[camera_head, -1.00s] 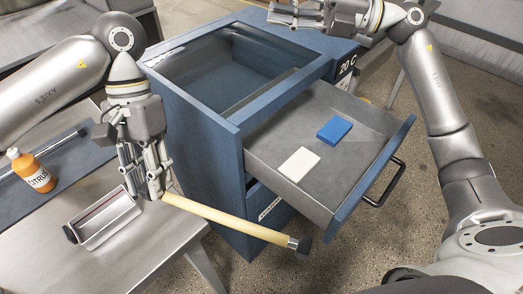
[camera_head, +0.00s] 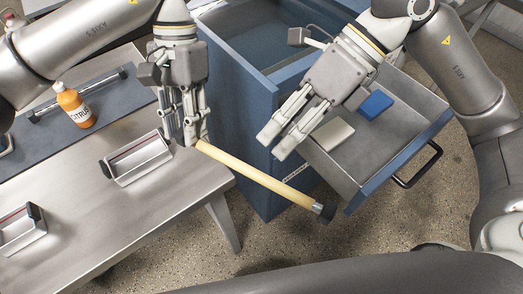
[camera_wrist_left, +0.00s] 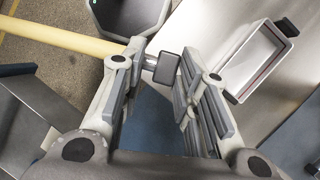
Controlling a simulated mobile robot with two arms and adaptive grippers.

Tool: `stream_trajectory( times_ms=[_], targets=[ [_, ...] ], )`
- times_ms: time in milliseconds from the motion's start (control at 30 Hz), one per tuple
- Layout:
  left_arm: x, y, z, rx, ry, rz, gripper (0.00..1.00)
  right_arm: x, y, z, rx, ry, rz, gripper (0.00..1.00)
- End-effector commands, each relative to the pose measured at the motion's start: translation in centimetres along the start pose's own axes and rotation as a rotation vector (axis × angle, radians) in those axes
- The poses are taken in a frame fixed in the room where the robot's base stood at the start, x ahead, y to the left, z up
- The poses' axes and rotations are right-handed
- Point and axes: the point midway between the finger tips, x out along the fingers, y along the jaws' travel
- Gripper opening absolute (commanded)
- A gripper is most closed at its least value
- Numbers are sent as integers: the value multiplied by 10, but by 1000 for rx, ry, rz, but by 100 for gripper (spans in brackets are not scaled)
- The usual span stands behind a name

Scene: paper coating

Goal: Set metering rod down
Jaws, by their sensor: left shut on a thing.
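The metering rod (camera_head: 255,173) is a cream-yellow bar with a metal end and dark cap at its far right. My left gripper (camera_head: 192,140) is shut on the rod's left end, which its fingers partly hide. The rod slopes down to the right, past the table edge and in front of the blue cabinet. In the left wrist view the rod (camera_wrist_left: 70,37) runs to the upper left, and its near dark cap (camera_wrist_left: 166,67) shows between the fingers. My right gripper (camera_head: 270,148) is near the open drawer's left side, apart from the rod; its finger gap is unclear.
A metal tray (camera_head: 110,170) stands on the table just left of my left gripper; another (camera_head: 12,244) is at the lower left. The open drawer (camera_head: 385,140) holds a white and a blue block.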

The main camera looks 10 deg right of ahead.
Motion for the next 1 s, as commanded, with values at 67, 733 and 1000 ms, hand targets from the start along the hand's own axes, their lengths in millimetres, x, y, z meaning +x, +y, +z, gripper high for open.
stream_trajectory(
  times_ms=[67,733,1000],
  targets=[
    [0,0,0,1,0,0,0,17,1,-1,-1,4,4,39],
    [0,0,0,1,0,1,0,88,0,1,1,-3,1,39],
    [0,0,0,1,0,0,0,88,0,1,1,-2,2,25]
  ],
)
